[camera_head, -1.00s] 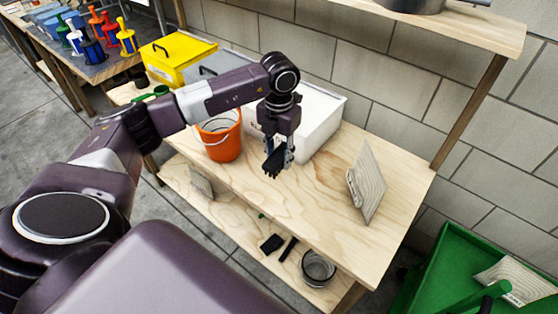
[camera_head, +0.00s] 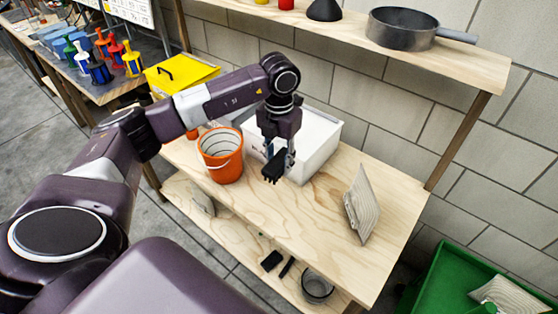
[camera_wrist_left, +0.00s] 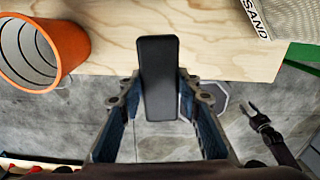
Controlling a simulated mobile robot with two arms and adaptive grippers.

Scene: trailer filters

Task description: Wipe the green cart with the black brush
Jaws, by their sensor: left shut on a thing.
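My left gripper (camera_head: 278,158) is shut on the black brush (camera_head: 273,166) above the wooden table, in front of the white box. In the left wrist view the brush (camera_wrist_left: 158,78) shows as a dark upright block between the fingers, over the table edge. The green cart (camera_head: 440,283) is at the lower right of the head view, partly cut off, with a pale bag in it. A strip of green, probably the cart (camera_wrist_left: 302,54), shows at the right edge of the wrist view. My right gripper (camera_wrist_left: 250,112) shows small in the wrist view, with its fingers apart and empty.
An orange bucket (camera_head: 220,157) and a white box (camera_head: 313,145) stand on the table (camera_head: 300,212). A sandbag (camera_head: 361,204) stands near the right end. Above is a shelf (camera_head: 340,33) with a pot (camera_head: 402,28). Bare table lies between bucket and sandbag.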

